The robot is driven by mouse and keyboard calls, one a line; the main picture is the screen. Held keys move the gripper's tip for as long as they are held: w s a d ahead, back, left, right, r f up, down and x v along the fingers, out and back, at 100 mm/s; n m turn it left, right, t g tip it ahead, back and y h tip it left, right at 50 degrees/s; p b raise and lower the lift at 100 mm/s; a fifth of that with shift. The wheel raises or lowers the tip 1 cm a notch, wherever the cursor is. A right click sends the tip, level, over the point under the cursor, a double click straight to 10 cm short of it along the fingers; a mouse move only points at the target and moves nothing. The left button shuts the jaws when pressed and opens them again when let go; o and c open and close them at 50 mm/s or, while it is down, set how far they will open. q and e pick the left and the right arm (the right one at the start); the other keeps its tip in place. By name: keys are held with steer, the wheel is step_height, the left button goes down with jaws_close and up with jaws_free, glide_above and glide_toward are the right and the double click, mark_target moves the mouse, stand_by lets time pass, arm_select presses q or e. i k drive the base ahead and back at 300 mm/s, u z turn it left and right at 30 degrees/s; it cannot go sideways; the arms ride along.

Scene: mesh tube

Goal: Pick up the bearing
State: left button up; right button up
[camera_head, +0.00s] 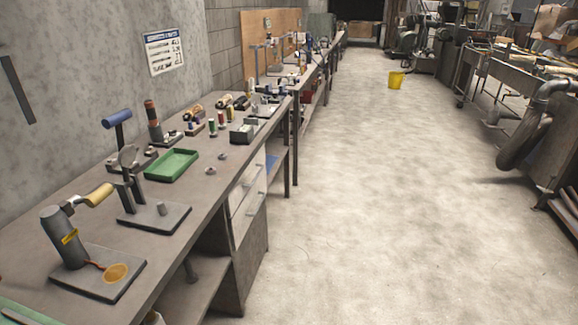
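Two small round grey metal pieces lie on the bare tabletop, right of the green tray. One (222,156) is farther back; the other (210,170) is slightly nearer and to the left. Either may be the bearing, but they are too small to tell for sure. They lie apart from each other, and nothing covers them. Neither of my grippers is in view.
The workbench (75,217) runs along the left wall. A green tray (171,166), a press-like tool with a blue handle (117,118) and one with a yellow handle (98,195) stand around the pieces.

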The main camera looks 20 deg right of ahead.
mark_target(211, 171)
steer(key=z, duration=0.7)
steer(key=k, duration=0.6)
steer(key=z, duration=0.5)
steer(key=i, duration=1.15)
steer(key=u, duration=1.35)
steer(key=i, duration=0.85)
steer(key=u, duration=0.85)
